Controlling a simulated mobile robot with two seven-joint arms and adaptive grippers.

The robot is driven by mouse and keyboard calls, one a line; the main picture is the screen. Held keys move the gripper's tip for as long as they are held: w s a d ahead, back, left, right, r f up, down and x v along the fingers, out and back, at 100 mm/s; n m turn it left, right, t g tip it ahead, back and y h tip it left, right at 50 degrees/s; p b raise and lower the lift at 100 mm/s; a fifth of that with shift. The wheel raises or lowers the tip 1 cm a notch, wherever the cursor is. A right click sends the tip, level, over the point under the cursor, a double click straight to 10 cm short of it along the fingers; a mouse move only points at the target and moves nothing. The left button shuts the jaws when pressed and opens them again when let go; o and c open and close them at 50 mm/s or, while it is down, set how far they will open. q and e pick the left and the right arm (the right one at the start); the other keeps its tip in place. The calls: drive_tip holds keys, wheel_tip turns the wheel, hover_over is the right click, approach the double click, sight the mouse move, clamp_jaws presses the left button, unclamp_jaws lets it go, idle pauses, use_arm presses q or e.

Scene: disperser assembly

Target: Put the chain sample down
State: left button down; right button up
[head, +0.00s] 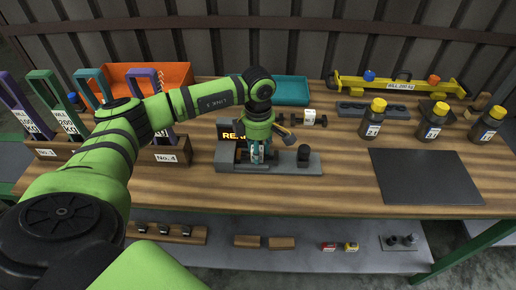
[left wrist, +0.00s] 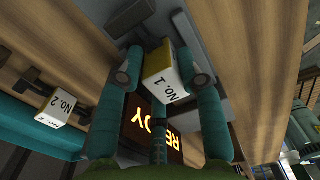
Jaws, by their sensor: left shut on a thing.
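My left gripper (head: 257,152) points down over a grey test station (head: 225,157) with a lit display (head: 231,131). The display in the left wrist view (left wrist: 162,128) shows part of READY. My right gripper is not in view.
A piece marked No. 2 (head: 309,116) lies behind the station on a dark bar. A dark mat (head: 425,177) lies bare at the right, with yellow-capped bottles (head: 373,119) behind it. An orange bin (head: 150,77), a teal tray (head: 291,90) and handled weights (head: 48,100) stand around.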

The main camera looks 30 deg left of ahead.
use_arm(q)
drive_tip(key=c, duration=0.8)
unclamp_jaws()
drive_tip(key=shift+r+p, duration=0.45)
drive_tip(key=shift+p, duration=0.05)
wheel_tip(320, 180, up, 12)
drive_tip(key=b, duration=0.2)
drive_tip(key=shift+r, duration=0.15)
